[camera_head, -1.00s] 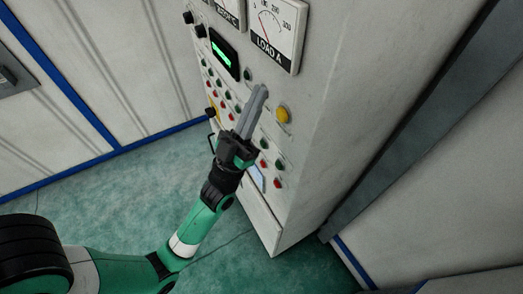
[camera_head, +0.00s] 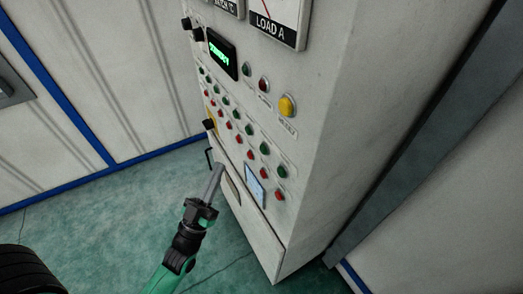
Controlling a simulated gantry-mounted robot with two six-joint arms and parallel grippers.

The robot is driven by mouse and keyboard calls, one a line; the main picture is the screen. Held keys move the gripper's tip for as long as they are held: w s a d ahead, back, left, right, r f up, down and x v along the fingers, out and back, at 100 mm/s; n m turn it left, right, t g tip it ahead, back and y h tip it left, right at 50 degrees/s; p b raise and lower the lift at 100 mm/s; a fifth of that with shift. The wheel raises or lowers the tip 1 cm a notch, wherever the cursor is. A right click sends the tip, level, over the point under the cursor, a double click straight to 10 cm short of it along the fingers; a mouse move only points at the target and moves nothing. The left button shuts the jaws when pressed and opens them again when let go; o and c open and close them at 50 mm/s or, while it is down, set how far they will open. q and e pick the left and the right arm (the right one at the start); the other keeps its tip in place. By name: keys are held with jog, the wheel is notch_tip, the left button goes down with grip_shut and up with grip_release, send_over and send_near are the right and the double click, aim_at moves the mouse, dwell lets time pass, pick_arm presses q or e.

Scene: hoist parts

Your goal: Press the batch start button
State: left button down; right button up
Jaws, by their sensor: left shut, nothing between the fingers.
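The control cabinet (camera_head: 330,140) stands in the middle, its front panel carrying several buttons. Rows of small green and red buttons sit lower down. The labels are too small to read, so I cannot tell which is the batch start button. My left gripper (camera_head: 217,170) is shut and empty, low in front of the panel and below the button rows. My right gripper is not in view.
A dark display (camera_head: 221,54) shows green characters I cannot read. Above the buttons is a LOAD A gauge (camera_head: 277,22). A black knob on a yellow plate (camera_head: 209,123) and a dark handle (camera_head: 209,157) sit at the panel's left edge.

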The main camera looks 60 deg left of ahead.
pick_arm(q)
jog(key=shift+w, duration=0.1)
send_near(260, 146)
jog(key=shift+w+a+r, duration=0.65)
jog(key=shift+a+r, duration=0.1)
jog(key=shift+r, duration=0.25)
jog(key=shift+w+a+r, duration=0.65)
jog(key=shift+a+r, duration=0.15)
jog(key=shift+r, duration=0.15)
dwell(0.5)
jog(key=shift+w, duration=0.4)
jog(key=shift+w, duration=0.45)
dwell(0.6)
jog(key=shift+s, duration=0.9)
